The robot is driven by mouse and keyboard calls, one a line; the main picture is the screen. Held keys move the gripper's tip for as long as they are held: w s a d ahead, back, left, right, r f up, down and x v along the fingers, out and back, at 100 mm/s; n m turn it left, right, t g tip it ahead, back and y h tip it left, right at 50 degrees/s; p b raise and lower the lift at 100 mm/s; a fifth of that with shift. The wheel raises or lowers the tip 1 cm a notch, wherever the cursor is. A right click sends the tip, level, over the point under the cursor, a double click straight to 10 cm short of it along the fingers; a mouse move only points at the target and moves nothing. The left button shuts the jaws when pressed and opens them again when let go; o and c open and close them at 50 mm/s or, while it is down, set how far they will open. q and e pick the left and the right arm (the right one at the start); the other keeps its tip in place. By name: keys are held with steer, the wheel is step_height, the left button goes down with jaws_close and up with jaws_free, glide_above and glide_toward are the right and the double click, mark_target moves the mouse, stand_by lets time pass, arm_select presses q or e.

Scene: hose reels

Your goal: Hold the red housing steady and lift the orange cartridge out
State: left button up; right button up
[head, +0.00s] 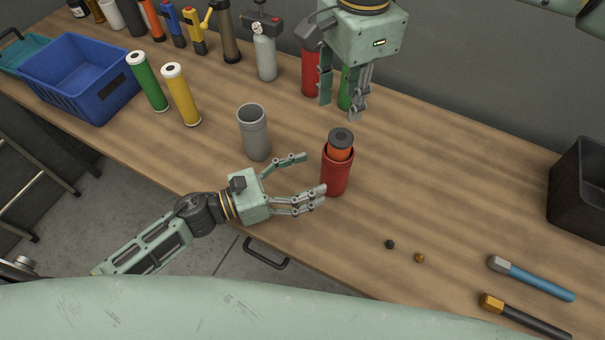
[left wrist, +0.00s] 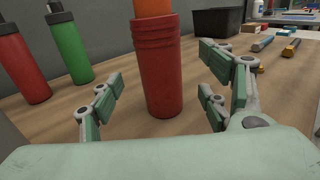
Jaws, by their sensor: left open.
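The red housing (head: 335,180) stands upright on the wooden bench. The orange cartridge (head: 340,154), with a dark grey cap on top, sits inside it and sticks out above the rim. My left gripper (head: 314,174) is open just left of the housing, fingers pointing at it. In the left wrist view the housing (left wrist: 162,85) appears centred between the spread fingers, and I see no contact. The cartridge's lower end shows at the top edge (left wrist: 153,8). My right gripper (head: 341,108) points down, empty and open, behind and above the cartridge.
A grey cup (head: 253,132) stands left of the housing. Green (head: 147,81) and yellow (head: 181,95) cartridges stand near a blue crate (head: 84,78). Red (head: 311,76) and green bottles stand behind my right gripper. Two small knobs, tools and a black bin (head: 580,190) lie right.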

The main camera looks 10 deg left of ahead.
mark_target(336, 167)
arm_select(q)
steer(key=x, duration=0.7)
steer(key=shift+w+d, duration=0.1)
steer(key=shift+d, duration=0.05)
steer(key=shift+c, duration=0.6)
